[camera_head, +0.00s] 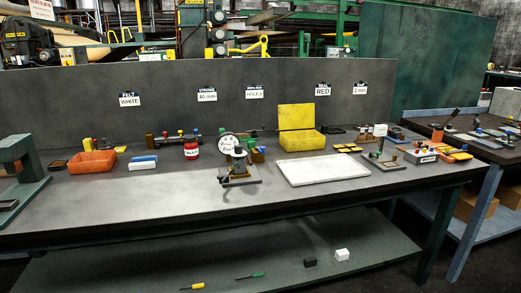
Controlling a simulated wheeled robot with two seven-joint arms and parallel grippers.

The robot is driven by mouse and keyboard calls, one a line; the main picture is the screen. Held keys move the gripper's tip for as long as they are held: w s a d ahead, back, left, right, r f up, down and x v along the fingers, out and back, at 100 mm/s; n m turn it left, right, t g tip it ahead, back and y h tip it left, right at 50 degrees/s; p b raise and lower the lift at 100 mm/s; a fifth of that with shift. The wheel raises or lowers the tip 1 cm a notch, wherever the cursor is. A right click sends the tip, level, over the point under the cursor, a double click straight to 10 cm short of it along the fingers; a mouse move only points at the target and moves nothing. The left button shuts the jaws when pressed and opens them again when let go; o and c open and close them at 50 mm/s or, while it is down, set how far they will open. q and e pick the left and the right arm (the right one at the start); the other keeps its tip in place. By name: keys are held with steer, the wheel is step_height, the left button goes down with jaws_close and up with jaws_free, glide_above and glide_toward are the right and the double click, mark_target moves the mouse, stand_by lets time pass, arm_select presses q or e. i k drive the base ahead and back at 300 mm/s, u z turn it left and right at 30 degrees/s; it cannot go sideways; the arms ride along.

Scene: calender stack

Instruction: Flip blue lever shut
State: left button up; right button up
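I cannot make out for certain which part is the blue lever. A small blue knob (195,131) shows at the right end of a dark fixture behind the red jar. Neither of my grippers is in this view.
The front left of the bench is clear.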

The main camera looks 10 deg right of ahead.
mark_target(262, 149)
steer(key=z, duration=0.55)
steer(key=k, duration=0.7)
steer(key=z, duration=1)
steer(key=k, duration=0.7)
steer(key=z, duration=0.8)
steer(key=i, duration=3.1)
steer(key=u, duration=1.85)
steer(key=i, duration=0.8)
steer(key=u, duration=0.65)
